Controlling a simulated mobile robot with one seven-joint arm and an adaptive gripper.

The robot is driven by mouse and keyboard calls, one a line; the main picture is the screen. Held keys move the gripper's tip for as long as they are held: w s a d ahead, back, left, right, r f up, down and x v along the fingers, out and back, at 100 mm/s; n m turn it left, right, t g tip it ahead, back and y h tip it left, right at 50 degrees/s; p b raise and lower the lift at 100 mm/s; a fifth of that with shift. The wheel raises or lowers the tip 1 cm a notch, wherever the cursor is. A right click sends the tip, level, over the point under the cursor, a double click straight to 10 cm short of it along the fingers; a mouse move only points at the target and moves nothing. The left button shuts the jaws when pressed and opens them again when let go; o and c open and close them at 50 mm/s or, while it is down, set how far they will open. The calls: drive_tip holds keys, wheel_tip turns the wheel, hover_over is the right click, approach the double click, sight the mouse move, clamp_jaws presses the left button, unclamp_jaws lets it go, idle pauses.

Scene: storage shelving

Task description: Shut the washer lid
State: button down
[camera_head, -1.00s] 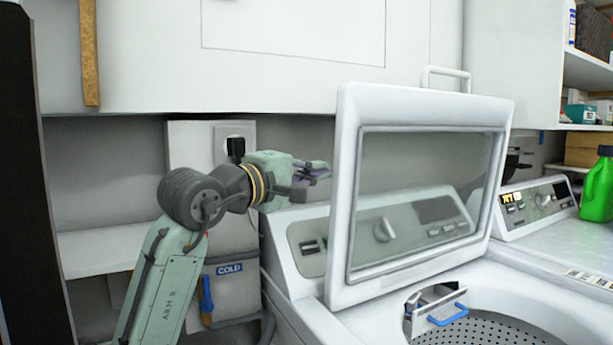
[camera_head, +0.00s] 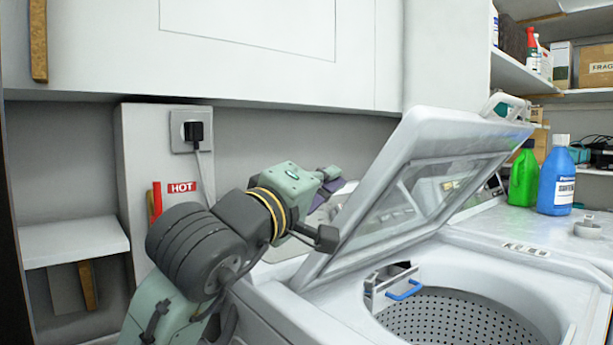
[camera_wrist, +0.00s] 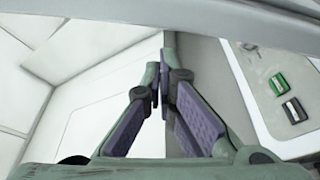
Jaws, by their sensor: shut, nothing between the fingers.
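The washer lid (camera_head: 420,170), a white frame with a glass window, is tilted partway open over the washer (camera_head: 540,265), leaning forward. The drum opening below it shows a perforated basket. A pale edge, probably the lid, crosses the top of the wrist view. I cannot tell whether the gripper touches the lid.
A wall outlet with a black plug (camera_head: 194,131) is at left. White cabinets (camera_head: 270,50) hang above. The drum opening (camera_head: 455,315) is clear.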

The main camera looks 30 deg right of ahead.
drive_tip(key=shift+s+d+f, duration=0.1)
drive_tip(key=shift+s+f, duration=0.1)
drive_tip(key=shift+s, duration=0.1)
drive_tip(key=shift+r, duration=0.15)
wheel_tip(320, 180, up, 10)
idle(0.8)
